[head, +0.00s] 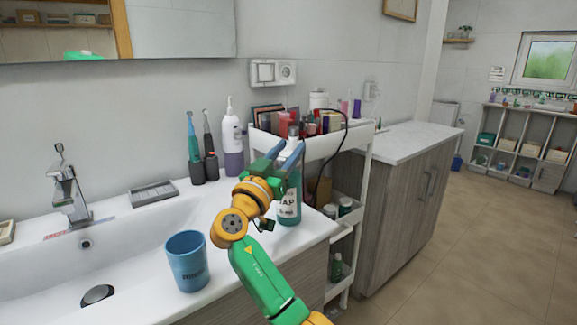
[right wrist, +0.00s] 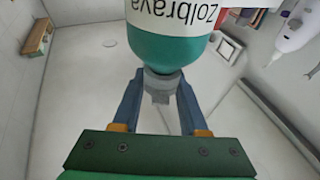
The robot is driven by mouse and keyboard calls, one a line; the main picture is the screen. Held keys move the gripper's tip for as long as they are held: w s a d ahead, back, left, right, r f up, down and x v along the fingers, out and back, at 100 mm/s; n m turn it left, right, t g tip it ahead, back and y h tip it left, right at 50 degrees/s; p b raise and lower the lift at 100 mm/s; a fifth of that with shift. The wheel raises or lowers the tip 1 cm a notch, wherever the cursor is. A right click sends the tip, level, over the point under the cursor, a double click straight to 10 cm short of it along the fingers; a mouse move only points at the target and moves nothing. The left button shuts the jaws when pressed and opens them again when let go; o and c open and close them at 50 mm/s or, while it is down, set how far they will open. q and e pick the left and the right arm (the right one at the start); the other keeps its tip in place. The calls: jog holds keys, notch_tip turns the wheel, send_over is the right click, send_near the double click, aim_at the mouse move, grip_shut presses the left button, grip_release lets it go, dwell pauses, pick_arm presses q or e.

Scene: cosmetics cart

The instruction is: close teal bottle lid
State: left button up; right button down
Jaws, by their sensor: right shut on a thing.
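Whether the lid is fully seated cannot be told. My left gripper is not in view.
A blue cup (head: 187,262) stands on the counter left of my arm, by the sink. Toothbrushes (head: 202,150) and a white-purple bottle (head: 232,140) stand behind. A white cart (head: 358,150) full of cosmetics is close behind and right of the bottle.

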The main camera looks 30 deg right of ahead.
aim_at(282, 159)
jog(key=c, duration=0.8)
grip_release()
jog(key=shift+w+d+f, duration=0.1)
jog(key=shift+f, duration=0.05)
jog(key=shift+c, duration=0.2)
jog(key=o, duration=0.4)
jog(key=shift+c, duration=0.2)
jog(key=shift+w, duration=0.15)
jog(key=b+v, duration=0.2)
jog(key=v, duration=0.5)
jog(key=shift+f, duration=0.15)
